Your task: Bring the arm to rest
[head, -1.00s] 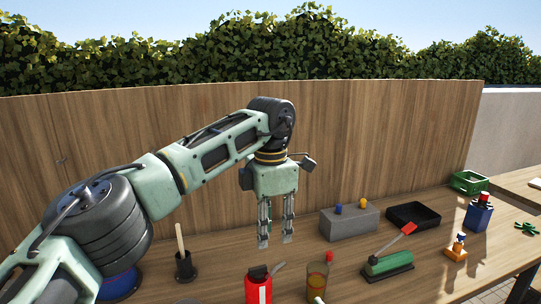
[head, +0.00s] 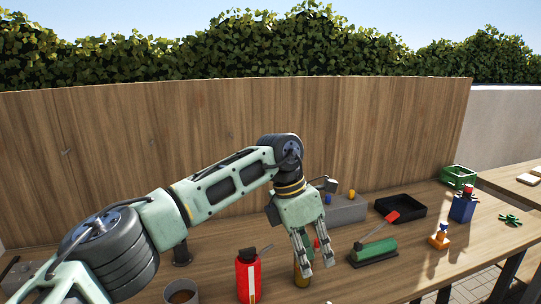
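My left gripper (head: 316,262) hangs from the arm that comes in from the left, above the wooden table (head: 345,287). Its two fingers point down, apart, and nothing shows held between them. The fingers overlap a yellowish bottle (head: 302,277) with a red top (head: 317,243), which is partly hidden behind them; I cannot tell whether they touch it. My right gripper is not in view.
A red canister (head: 247,277) stands left of the gripper and a green block with a red-ended lever (head: 373,249) to its right. A grey block (head: 348,211), black tray (head: 402,211) and green crate (head: 458,176) stand farther back. A wooden fence (head: 150,140) is behind.

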